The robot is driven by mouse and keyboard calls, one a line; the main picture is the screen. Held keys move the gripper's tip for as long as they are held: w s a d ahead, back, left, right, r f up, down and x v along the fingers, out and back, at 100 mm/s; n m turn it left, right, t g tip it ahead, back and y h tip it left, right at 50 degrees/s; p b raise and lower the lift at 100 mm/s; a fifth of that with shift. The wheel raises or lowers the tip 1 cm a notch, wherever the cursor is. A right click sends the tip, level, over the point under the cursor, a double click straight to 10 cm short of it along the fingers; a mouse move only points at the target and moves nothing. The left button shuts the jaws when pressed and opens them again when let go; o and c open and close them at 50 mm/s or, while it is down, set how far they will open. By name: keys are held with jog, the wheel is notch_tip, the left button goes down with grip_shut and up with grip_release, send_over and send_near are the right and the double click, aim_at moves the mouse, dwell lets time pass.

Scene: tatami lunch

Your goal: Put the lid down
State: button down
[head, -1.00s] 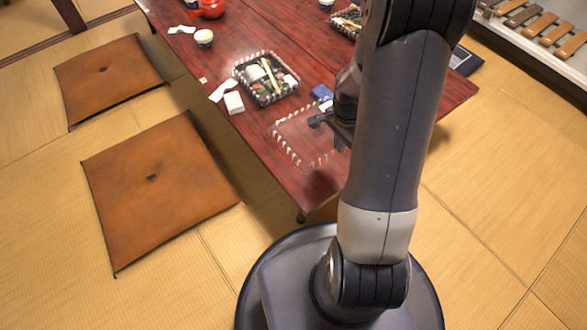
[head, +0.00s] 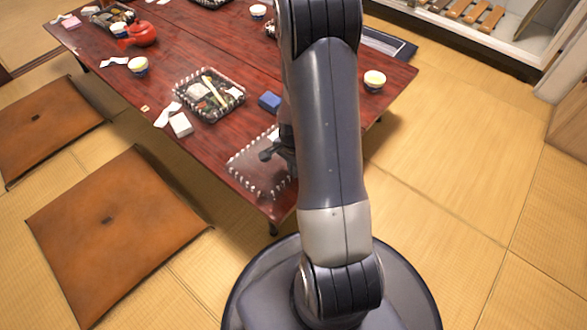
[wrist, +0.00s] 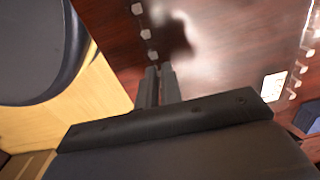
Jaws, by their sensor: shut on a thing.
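The lid (head: 246,166) is a clear, shallow rectangle with a dashed black-and-white rim. It shows over the near end of the red-brown table (head: 345,125) in the head view. My gripper (head: 267,155) is shut on the lid, and my arm hides its right part. In the wrist view my gripper's two fingers (wrist: 159,84) are close together at the see-through lid (wrist: 225,48), with table and a dark shadow beneath. I cannot tell whether the lid touches the table.
A cup (head: 375,80) is at the right edge. A brown cushion (head: 115,245) lies left on the tatami.

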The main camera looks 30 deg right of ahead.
jog(key=shift+f, duration=0.2)
jog(key=c, duration=1.6)
grip_release()
notch_tip(320, 180, up, 12)
jog(key=p, duration=0.5)
jog(key=shift+r+p, duration=0.25)
jog(key=shift+p, duration=0.1)
jog(key=shift+f, duration=0.15)
